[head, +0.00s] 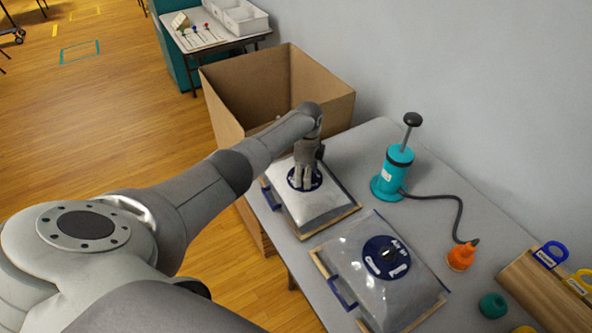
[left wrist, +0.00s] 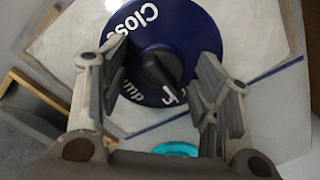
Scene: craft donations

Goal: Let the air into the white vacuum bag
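Two clear, whitish bags with blue valve dials lie on the grey table; I cannot tell by colour which is the white one. My left gripper (head: 304,186) is over the farther bag (head: 322,212), pointing down at its dial (left wrist: 128,28). The left wrist view shows the dial's dark knob (left wrist: 160,70) between my open fingers (left wrist: 158,100), with gaps on both sides. "Close" and part of "Pump" are readable; other lettering is partly hidden. The nearer bag (head: 375,295) has a dial (head: 386,258) reading "Air in", "Close" and "Pump". My right gripper is not in view.
A teal hand pump (head: 394,174) stands right of the farther bag, its hose (head: 459,208) running to an orange nozzle (head: 461,257). A teal cap (head: 493,305) and a wooden piece (head: 540,292) with coloured handles lie at the right. A large cardboard box (head: 232,100) stands beyond the table.

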